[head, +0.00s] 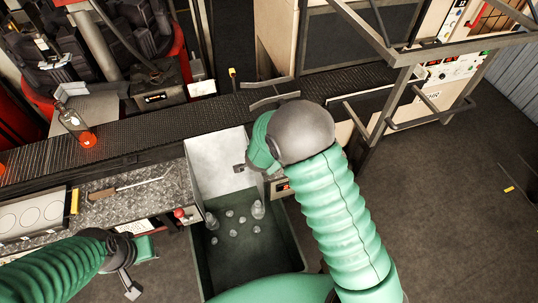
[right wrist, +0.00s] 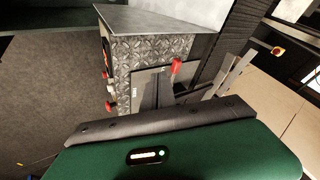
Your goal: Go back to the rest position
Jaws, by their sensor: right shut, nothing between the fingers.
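My right arm comes in from the lower right in the head view, bent over the white chute and the dark green bin. Its gripper (head: 241,168) is mostly hidden behind the wrist; the small part showing is in front of the chute. The gripper is shut and empty. My left gripper (head: 131,284) hangs at the lower left in the head view, in front of the worktop and left of the bin. No object shows in it, and its finger opening is unclear.
The dark bin (head: 203,262) holds several clear glass pieces. A tool (head: 128,186) lies on the metal worktop (head: 109,206). A metal frame (head: 385,112) stands right; open floor (head: 450,210) lies beyond.

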